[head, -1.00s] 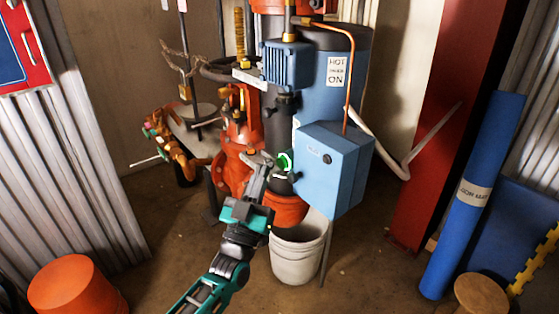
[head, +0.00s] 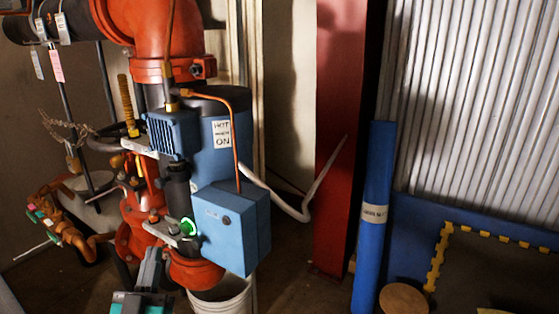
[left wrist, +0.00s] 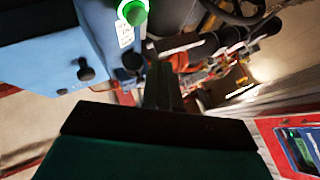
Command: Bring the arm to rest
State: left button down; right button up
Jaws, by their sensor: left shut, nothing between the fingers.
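My left gripper (head: 152,254) comes in from the bottom of the head view. Its grey fingers are shut with nothing between them. They are below and left of a green-lit ring (head: 188,227) on the pipework beside the blue box (head: 235,232), and look apart from it. In the left wrist view the shut fingers (left wrist: 162,88) point away from the camera, with the green ring (left wrist: 133,12) above them and the blue box (left wrist: 60,45) to the upper left. Much of my left arm is out of the head view. My right gripper is not in view.
Orange pipework (head: 150,38), a blue motor (head: 172,134) and a blue tank (head: 207,155) stand close by. A white bucket (head: 225,298) is below them. A red column (head: 338,150), a blue roll (head: 374,215) and a round stool (head: 404,298) are to the right.

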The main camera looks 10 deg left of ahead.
pick_arm(q)
jog(key=s+d+f+m+g+h+p, duration=0.4)
jog(key=s+d+f+g+h+p, duration=0.1)
jog(key=s+d+f+g+p, duration=0.5)
jog(key=s+d+f+g, duration=0.1)
jog(key=s+d+g, duration=0.1)
jog(key=s+g, duration=0.1)
jog(key=shift+s+d+f+g, duration=0.15)
jog(key=shift+s+d+g, duration=0.2)
jog(key=shift+s, duration=0.45)
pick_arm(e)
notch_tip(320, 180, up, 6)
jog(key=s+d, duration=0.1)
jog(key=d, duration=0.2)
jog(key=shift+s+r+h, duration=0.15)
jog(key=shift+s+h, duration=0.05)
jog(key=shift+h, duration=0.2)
pick_arm(q)
jog(key=shift+a, duration=0.1)
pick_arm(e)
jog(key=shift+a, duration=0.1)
